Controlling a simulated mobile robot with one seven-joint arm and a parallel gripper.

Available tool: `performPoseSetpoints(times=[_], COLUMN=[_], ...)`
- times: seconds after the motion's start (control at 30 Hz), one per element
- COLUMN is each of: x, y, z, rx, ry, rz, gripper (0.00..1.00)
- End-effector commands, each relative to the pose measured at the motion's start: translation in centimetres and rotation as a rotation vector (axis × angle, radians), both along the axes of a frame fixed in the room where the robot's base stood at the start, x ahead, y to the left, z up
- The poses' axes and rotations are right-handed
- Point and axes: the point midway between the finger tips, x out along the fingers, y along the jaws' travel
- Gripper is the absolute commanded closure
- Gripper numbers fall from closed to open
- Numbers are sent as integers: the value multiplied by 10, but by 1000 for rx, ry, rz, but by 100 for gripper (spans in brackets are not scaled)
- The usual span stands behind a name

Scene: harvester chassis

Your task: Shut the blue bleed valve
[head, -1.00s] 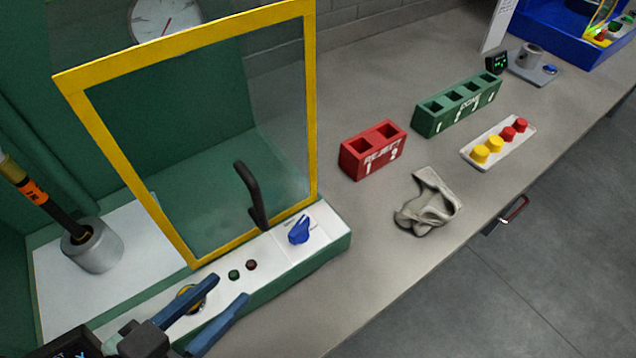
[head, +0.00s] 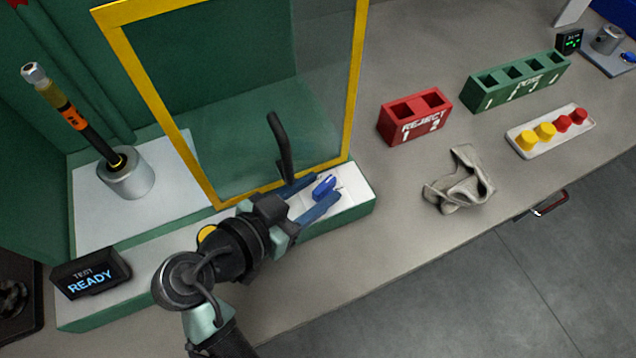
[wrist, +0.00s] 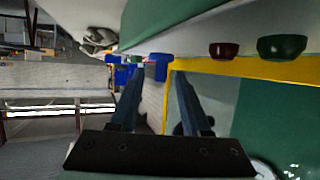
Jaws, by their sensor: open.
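The blue bleed valve (head: 324,186) is a small blue handle on a white plate at the right end of the green-sided console. My gripper (head: 321,191) is open, with one finger on each side of the handle in the head view. The wrist view shows the blue handle (wrist: 156,65) at the open fingertips of my gripper (wrist: 158,72), with blue also visible to the left of the left finger. I cannot tell whether either finger touches the handle. The fingers partly hide the valve's plate.
A yellow-framed clear guard (head: 355,95) with a black handle (head: 284,150) stands close behind my fingers. Red (wrist: 224,50) and green (wrist: 282,47) buttons sit nearby. A grey cloth (head: 460,183) and red REJECT block (head: 415,119) lie to the right on the bench.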

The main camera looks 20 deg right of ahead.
Motion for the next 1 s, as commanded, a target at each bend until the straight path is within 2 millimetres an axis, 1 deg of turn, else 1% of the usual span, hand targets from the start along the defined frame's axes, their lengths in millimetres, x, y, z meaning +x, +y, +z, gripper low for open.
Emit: performPoseSetpoints(times=[0.1, 0.37, 0.4, 0.57, 0.6, 0.67, 1.0], x=[2, 3, 3, 3, 3, 3, 3], y=[-6, -7, -7, -7, -7, -7, -7], z=[-3, -4, -4, -4, -3, -3, -3], rx=[0, 0, 0, 0, 0, 0, 0], ry=[2, 0, 0, 1, 0, 1, 0], rz=[-1, 1, 1, 0, 1, 0, 4], gripper=[52, 52, 54, 83, 90, 100, 100])
